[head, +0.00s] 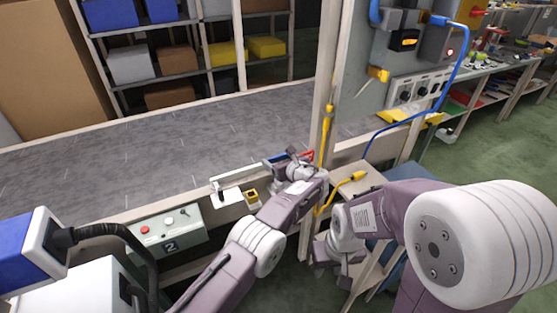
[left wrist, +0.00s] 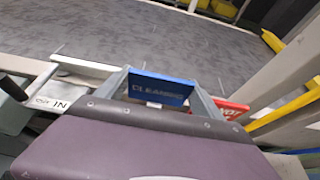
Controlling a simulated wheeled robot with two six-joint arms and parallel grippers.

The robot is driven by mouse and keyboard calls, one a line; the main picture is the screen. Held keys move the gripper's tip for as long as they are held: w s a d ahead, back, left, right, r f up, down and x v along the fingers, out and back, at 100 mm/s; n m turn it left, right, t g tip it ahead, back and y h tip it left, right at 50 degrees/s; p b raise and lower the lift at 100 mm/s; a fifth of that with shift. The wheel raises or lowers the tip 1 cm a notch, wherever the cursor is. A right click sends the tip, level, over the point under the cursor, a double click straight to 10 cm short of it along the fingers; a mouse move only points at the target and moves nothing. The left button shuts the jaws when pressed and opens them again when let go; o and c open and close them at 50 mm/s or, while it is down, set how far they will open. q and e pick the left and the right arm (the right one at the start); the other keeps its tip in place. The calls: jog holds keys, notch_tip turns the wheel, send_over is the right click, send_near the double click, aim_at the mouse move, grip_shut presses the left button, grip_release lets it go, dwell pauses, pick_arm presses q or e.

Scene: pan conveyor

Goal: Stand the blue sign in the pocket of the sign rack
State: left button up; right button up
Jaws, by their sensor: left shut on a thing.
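The blue sign (left wrist: 160,90), lettered "CLEANING", is between the two fingers of my left gripper (head: 283,161) in the left wrist view. In the head view only a small blue edge of it shows. The gripper is shut on it at the conveyor's near edge, beside the wooden post. A red sign (left wrist: 231,109) is just right of the gripper, partly hidden by a finger. I cannot make out the sign rack's pocket or whether the blue sign touches it. My right gripper (head: 340,258) hangs low beside the post; its fingers are unclear.
The grey conveyor bed (head: 150,160) is clear. A white rail (head: 240,180) and a plate marked "IN" (left wrist: 50,103) are left of my left gripper. A control box (head: 167,229) marked 2 is further left. The wooden post (head: 325,90) carries a yellow cable on the right.

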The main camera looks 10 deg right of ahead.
pick_arm(q)
jog(key=shift+f+b, duration=0.75)
jog(key=shift+f, duration=0.45)
jog(key=o, duration=2)
jog(key=shift+c, duration=0.2)
jog(key=v, duration=0.9)
